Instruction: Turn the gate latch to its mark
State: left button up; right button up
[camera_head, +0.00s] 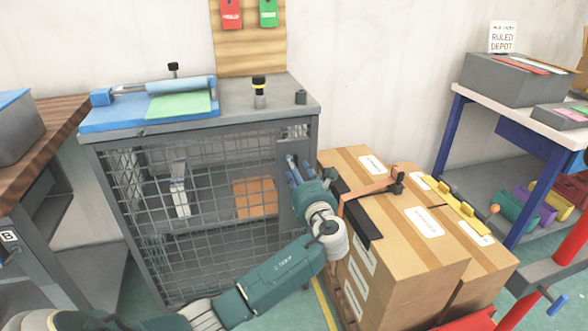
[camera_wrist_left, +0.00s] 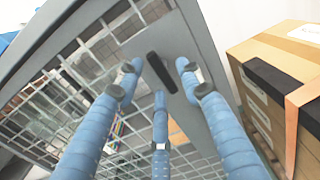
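The gate latch (camera_wrist_left: 161,73) is a short black bar on a grey plate (camera_wrist_left: 188,42) of the mesh gate, tilted in the left wrist view. My left gripper (camera_head: 292,164) is at the right side of the gate in the head view, where it hides the latch. In the left wrist view its blue fingers (camera_wrist_left: 158,80) are spread around the latch, with a gap between the fingertips and the bar. I cannot tell how near the fingertips are to the plate. No mark for the latch can be made out. My right gripper is not in view.
The mesh gate (camera_head: 225,215) fronts a grey cabinet with a blue tray (camera_head: 140,118) on top. Cardboard boxes (camera_head: 400,250) stand close to the right of my left arm, with a strap and black strip on them. A blue-legged table (camera_head: 450,125) stands farther right.

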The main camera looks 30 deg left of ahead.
pick_arm(q)
jog(key=shift+x, duration=1.2)
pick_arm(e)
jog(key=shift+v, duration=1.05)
pick_arm(q)
grip_shut()
